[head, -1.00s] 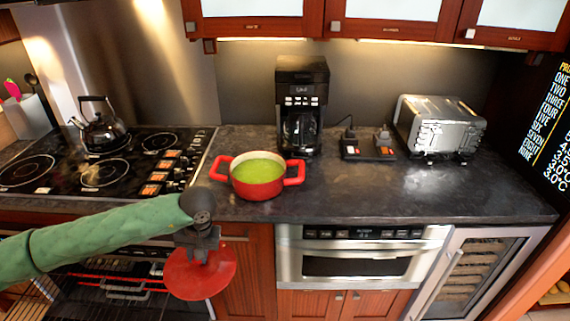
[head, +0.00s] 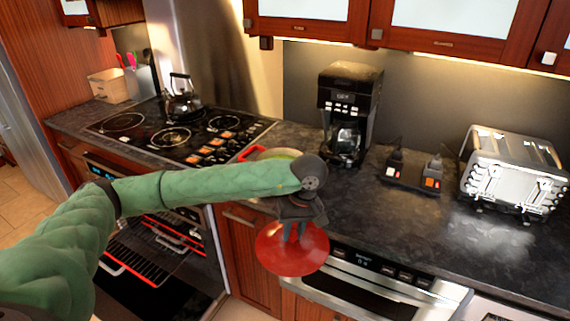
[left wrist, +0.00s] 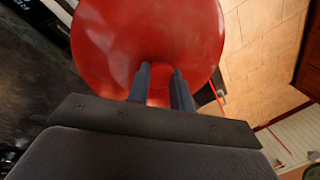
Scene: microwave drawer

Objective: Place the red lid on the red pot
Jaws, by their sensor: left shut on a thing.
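My left gripper (head: 297,229) is shut on the red lid (head: 283,259) and holds it in front of the counter's front edge, below the counter top in the head view. In the left wrist view the lid (left wrist: 125,35) fills the upper middle, and the two fingers (left wrist: 161,85) close on its knob, which is largely hidden. The red pot (head: 250,153) stands on the counter near the stove, mostly hidden behind my left arm. Only part of its rim, a handle and some green content show. The lid is apart from the pot. My right gripper is not in view.
A black coffee maker (head: 348,114) stands behind and right of the pot. Further right are small switch boxes (head: 412,175) and a silver toaster (head: 512,172). The stove (head: 180,130) holds a kettle (head: 181,100). The oven below has its racks (head: 150,255) showing. The counter (head: 385,215) front is clear.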

